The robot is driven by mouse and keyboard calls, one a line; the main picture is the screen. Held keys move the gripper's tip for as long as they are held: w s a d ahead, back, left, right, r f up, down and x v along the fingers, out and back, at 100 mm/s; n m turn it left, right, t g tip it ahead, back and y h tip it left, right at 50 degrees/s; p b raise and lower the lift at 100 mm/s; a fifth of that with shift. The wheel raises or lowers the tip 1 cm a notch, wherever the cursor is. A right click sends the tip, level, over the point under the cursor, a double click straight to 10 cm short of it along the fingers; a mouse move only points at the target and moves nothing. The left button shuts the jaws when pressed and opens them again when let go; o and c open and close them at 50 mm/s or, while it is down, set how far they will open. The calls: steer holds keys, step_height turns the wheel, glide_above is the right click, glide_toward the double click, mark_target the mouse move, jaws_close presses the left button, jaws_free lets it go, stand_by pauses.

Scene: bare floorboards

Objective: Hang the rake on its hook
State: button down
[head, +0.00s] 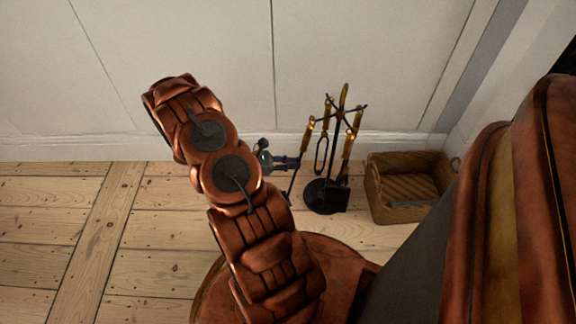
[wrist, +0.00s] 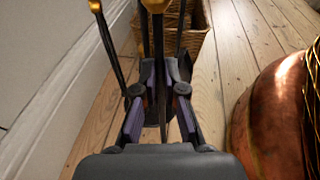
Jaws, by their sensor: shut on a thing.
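The rake, a dark-shafted tool with a brass handle (head: 308,136), is held upright but slightly tilted, just left of the tool stand. My gripper (head: 298,162) is shut on its shaft below the handle. In the wrist view the shaft (wrist: 160,65) runs between my two fingers (wrist: 161,85), with the brass handle at the top edge. The dark stand (head: 326,197) has a round base, a brass-topped post (head: 343,96) and hooks (head: 361,107) near its top. The rake's handle looks close to the hooks; I cannot tell whether it touches one.
Other brass-handled tools (head: 351,137) hang on the stand, close to the rake. A wicker basket (head: 408,208) stands right of the stand; it also shows in the wrist view (wrist: 201,28). A white panelled wall (head: 200,60) is close behind. Floorboards at left are clear.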

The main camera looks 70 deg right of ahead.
steer(key=shift+s+d, duration=0.3)
steer(key=shift+s, duration=0.05)
steer(key=shift+s+d+f, duration=0.25)
steer(key=shift+d+f, duration=0.05)
steer(key=shift+d, duration=0.05)
steer(key=shift+f, duration=0.1)
stand_by(0.4)
steer(key=c, duration=1.2)
jaws_free()
steer(key=v, duration=1.2)
